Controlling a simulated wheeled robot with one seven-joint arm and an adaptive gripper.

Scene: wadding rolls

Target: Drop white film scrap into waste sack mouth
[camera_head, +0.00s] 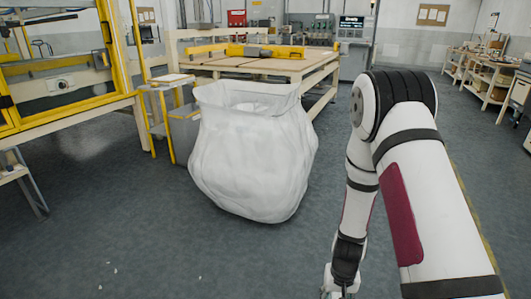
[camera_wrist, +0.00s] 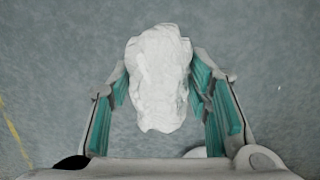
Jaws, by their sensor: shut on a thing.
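The white film scrap (camera_wrist: 158,80) is a crumpled white piece between my gripper's teal-padded fingers in the wrist view. My gripper (camera_wrist: 160,95) is shut on it, with grey floor below. In the head view my gripper (camera_head: 340,292) shows only in part at the bottom edge, and the scrap cannot be seen there. The white waste sack (camera_head: 252,160) stands upright on the floor left of my arm. Its open mouth (camera_head: 247,97) faces up, with a standing rim. My gripper is to the right of the sack and nearer, apart from it.
A wooden table (camera_head: 265,66) with yellow parts stands behind the sack. A small stand (camera_head: 168,85) and a yellow-framed machine (camera_head: 60,85) are at the left. Small white bits (camera_head: 113,270) lie on the floor. Floor in front of the sack is mostly clear.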

